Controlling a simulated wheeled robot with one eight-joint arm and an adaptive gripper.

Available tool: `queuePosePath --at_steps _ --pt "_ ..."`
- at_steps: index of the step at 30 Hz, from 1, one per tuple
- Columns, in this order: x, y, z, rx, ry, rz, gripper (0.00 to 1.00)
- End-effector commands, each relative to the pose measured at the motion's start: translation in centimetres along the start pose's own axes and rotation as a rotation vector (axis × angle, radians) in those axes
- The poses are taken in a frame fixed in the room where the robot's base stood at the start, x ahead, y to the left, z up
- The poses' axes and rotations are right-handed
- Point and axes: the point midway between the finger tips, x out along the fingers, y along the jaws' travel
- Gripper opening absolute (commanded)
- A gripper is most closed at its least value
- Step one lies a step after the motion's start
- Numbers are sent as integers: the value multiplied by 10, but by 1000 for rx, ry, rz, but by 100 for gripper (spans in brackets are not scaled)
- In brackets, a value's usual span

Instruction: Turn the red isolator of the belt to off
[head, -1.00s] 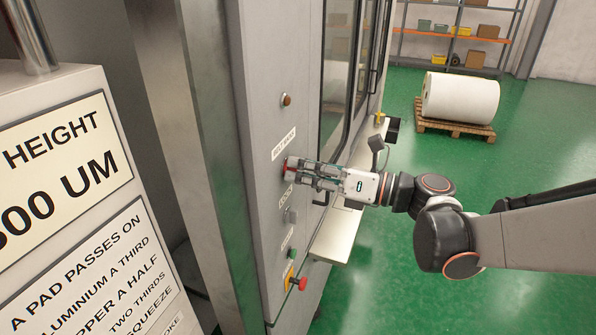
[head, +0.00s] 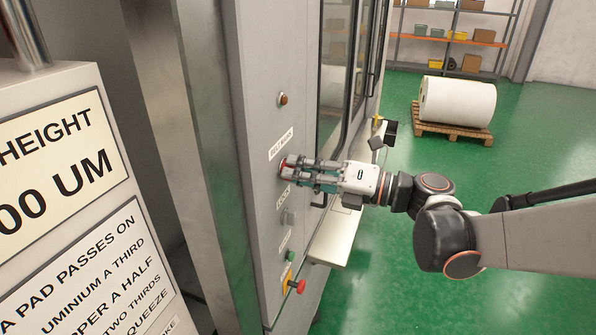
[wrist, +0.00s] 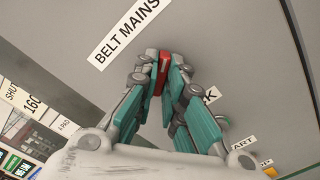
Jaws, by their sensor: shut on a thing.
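The red isolator (head: 285,164) is on the grey cabinet front, below the label BELT MAINS in the head view. In the wrist view its red handle (wrist: 163,72) shows between my fingertips, slanted relative to the label's line of text. My gripper (head: 291,168) is shut on the handle, one finger on each side, as the wrist view also shows (wrist: 163,80). The fingers hide most of the isolator in the head view, and its position marks cannot be read.
Below are a grey switch (head: 287,217), a green button (head: 290,256) and a red mushroom button (head: 298,287) on yellow. A brown-red button (head: 282,98) is above. A ledge (head: 335,238) juts out at the right.

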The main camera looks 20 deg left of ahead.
Motion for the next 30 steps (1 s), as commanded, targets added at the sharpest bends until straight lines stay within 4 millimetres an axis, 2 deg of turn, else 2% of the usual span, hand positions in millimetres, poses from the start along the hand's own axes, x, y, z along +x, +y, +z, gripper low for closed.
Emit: queuePosePath --at_steps 7,15,22,24,26,30 --pt "0 0 0 19 -1 -1 0" --pt "0 0 0 229 -1 0 0" --pt "0 0 0 242 -1 -1 0" --pt "0 0 0 242 -1 -1 21" --pt "0 0 0 242 0 -1 33" --pt "0 0 0 241 0 0 33"
